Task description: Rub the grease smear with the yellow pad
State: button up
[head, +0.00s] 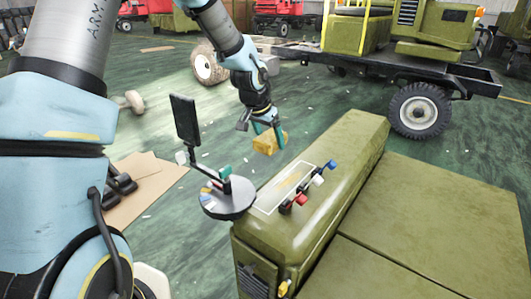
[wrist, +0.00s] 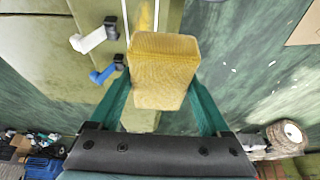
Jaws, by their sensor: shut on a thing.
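My gripper (head: 267,129) is shut on the yellow pad (head: 266,144), a block with a textured face. In the wrist view the pad (wrist: 163,70) sits between the two teal fingers. In the head view the pad is in the air near the far left edge of the olive green hood. The grease smear (head: 287,187) is a faint brownish-yellow patch inside a white outlined rectangle on the hood. In the wrist view part of the smear (wrist: 143,16) shows beyond the pad, which hides the rest. The pad appears apart from the smear.
Red (head: 300,199), white (head: 317,180) and blue (head: 330,164) levers stand along the right side of the outline. A round grey tray (head: 228,211) with small items and a dark upright screen (head: 186,119) stands left of the hood (head: 345,150). A truck wheel (head: 419,111) is beyond.

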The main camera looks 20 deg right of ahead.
jog(key=b, duration=0.3)
send_over(274, 183)
jog(key=a, duration=0.2)
notch_tip(274, 183, down, 7)
jog(key=shift+s+d+f+b, duration=0.1)
jog(key=shift+f+b, duration=0.9)
jog(key=shift+f, duration=0.5)
jog(key=shift+s+d+f+b, duration=0.1)
jog(key=shift+f+b, duration=0.9)
jog(key=shift+f, duration=0.5)
jog(key=shift+f, duration=0.4)
jog(key=shift+s+b, duration=0.1)
jog(key=shift+b, duration=0.2)
